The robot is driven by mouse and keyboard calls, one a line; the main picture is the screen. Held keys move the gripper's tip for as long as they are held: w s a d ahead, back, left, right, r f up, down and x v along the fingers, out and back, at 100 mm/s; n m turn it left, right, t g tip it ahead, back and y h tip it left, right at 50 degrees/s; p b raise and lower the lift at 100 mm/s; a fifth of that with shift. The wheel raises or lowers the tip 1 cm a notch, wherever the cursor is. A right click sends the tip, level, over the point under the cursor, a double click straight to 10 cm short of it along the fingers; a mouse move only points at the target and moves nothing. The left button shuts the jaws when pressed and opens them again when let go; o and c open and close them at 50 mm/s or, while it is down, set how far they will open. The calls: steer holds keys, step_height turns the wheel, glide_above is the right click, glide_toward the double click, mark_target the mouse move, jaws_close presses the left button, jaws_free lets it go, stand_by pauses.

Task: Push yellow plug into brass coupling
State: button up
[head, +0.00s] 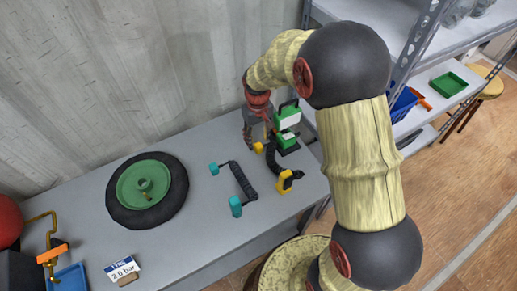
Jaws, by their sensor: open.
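A yellow plug-like end (258,148) shows just below my gripper (257,138) on the grey bench. A second, larger yellow piece (287,181) lies nearer the front edge, at the other end of a thick black curved hose (272,160). My gripper is open and points down beside the green and white device; its fingertips are small and partly hidden, and I cannot tell whether they touch the yellow end. A brass pipe (48,226) with an orange part and a brass end stands at the far left; I cannot tell whether that end is the coupling.
A green and white device (287,127) stands right of my gripper. A tyre with a green hub (146,190), a "TYRE 2.0 bar" sign (122,268) and a blue tray (68,279) are left. Shelves stand at right.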

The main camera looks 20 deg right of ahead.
mark_target(259, 145)
steer(key=f, duration=0.1)
steer(key=f+b, duration=0.1)
steer(key=f, duration=0.1)
steer(key=f+b, duration=0.1)
steer(key=f, duration=0.1)
steer(key=shift+s+f, duration=0.1)
steer(key=shift+s, duration=0.15)
steer(key=shift+c, duration=1.3)
jaws_close()
